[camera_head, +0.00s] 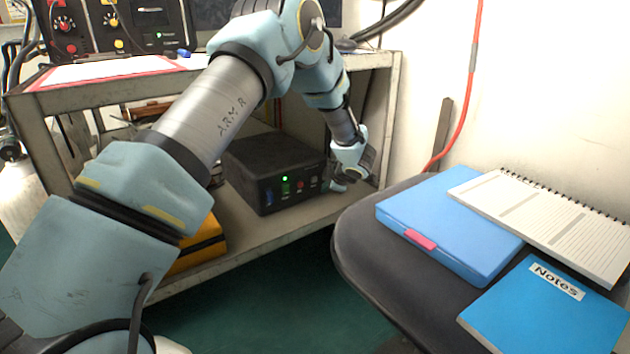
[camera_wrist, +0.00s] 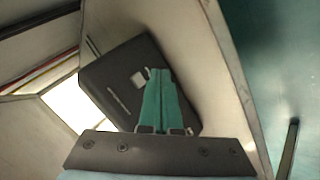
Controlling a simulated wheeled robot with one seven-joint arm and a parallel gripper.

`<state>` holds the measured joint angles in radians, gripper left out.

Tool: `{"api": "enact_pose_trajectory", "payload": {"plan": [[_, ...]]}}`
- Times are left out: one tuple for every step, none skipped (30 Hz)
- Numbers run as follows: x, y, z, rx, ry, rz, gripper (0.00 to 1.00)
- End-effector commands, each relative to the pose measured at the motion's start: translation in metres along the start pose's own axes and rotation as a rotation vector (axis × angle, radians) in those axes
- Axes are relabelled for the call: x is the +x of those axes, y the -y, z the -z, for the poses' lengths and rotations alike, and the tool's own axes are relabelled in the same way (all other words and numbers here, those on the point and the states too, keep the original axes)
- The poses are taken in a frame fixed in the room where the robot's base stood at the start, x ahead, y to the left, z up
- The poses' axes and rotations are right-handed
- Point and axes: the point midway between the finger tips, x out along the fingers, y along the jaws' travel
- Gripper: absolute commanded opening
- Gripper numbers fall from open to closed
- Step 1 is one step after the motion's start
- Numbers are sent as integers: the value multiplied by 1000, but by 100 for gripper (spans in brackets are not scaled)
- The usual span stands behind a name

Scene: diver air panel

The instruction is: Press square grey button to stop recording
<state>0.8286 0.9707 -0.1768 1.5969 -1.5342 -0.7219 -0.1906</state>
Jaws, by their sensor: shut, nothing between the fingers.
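A black recorder box (camera_head: 262,158) stands on the lower shelf in the head view. Its front carries a lit green light and a row of small coloured buttons. In the wrist view the teal fingers of my gripper (camera_wrist: 159,72) are shut together and empty, in front of the dark box (camera_wrist: 112,72). A pale square shows beside the fingertips; whether they touch the box I cannot tell.
A yellow and black case (camera_head: 203,243) sits on the shelf left of the box. A dark chair or stool seat (camera_head: 365,250) at right holds a blue folder (camera_head: 450,225), a notepad (camera_head: 550,215) and a blue notes book (camera_head: 545,310). The shelf's right post is close to my gripper.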

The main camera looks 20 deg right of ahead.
Motion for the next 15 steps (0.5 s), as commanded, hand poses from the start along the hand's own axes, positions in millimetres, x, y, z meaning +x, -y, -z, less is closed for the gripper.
{"api": "enact_pose_trajectory", "payload": {"plan": [[-4,2,-2,1,0,-1,0],[-6,3,-4,1,0,-1,0],[-9,5,-6,1,0,-1,0],[-11,6,-7,2,1,0,0],[-13,8,-9,1,1,0,0],[-15,9,-10,1,1,-1,0],[-16,10,-11,1,1,-1,0],[-17,11,-12,1,0,-1,0],[-18,12,-12,0,0,-1,0],[-18,12,-12,0,0,-1,0],[-18,12,-13,0,-1,-1,0],[-18,12,-13,0,-1,-1,0],[-18,13,-13,-1,-1,-1,0],[-18,13,-13,-1,-1,-1,0],[-18,13,-13,-1,-1,-1,0]]}}
